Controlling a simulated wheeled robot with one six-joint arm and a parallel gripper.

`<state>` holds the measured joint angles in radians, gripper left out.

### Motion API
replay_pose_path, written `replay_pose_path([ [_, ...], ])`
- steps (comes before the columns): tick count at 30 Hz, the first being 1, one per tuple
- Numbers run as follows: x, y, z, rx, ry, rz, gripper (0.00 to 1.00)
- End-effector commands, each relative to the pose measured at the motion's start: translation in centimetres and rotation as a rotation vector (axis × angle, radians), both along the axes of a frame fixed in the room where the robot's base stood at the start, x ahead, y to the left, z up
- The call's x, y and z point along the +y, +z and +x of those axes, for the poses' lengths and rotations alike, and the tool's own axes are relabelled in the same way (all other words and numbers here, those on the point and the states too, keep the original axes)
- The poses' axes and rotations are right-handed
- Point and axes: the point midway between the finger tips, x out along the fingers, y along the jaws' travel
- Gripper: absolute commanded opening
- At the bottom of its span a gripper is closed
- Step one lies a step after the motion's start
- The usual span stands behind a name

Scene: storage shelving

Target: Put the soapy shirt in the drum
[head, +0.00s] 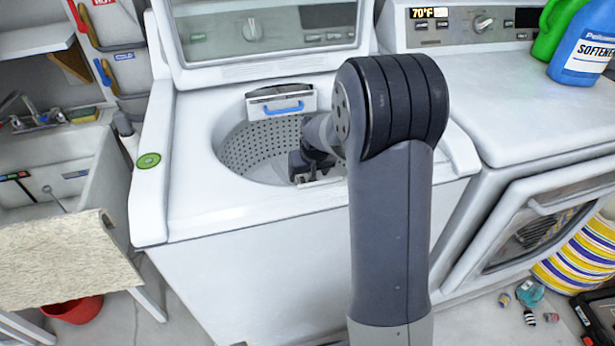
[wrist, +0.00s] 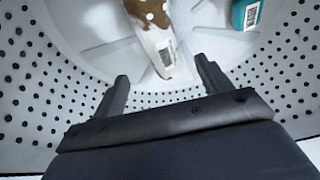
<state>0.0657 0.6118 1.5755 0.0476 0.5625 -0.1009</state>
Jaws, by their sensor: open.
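The drum (head: 246,149) is the perforated white tub of the open top-loading washer; its wall also shows in the wrist view (wrist: 32,80). My gripper (wrist: 161,70) is down inside the drum, open, with nothing between its fingers. Just beyond the fingertips, a brown and white item (wrist: 151,27) with white spots and a barcode label lies on the drum floor. It may be the soapy shirt, but I cannot tell for sure. A teal item (wrist: 247,13) with a barcode lies to its right. In the head view my arm hides part of the drum and its contents.
The washer's raised lid (head: 262,35) stands behind the opening. A small drawer with a blue handle (head: 284,108) sits at the drum's back rim. A sink (head: 70,160) is on the left. A dryer (head: 540,120) is on the right, with a blue softener bottle (head: 583,50) on top.

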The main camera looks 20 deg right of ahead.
Motion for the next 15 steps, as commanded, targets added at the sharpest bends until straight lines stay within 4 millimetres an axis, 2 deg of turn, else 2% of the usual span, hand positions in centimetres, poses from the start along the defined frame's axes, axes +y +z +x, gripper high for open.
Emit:
replay_pose_path([
  [1,0.0,1.4,-0.4,-0.004,0.000,0.000,0.73],
  [6,0.0,4.5,-1.7,-0.004,0.000,-0.001,0.73],
  [9,0.0,5.8,-2.3,-0.003,0.000,-0.001,0.73],
  [15,0.0,7.2,-3.0,0.000,0.000,0.000,0.73],
])
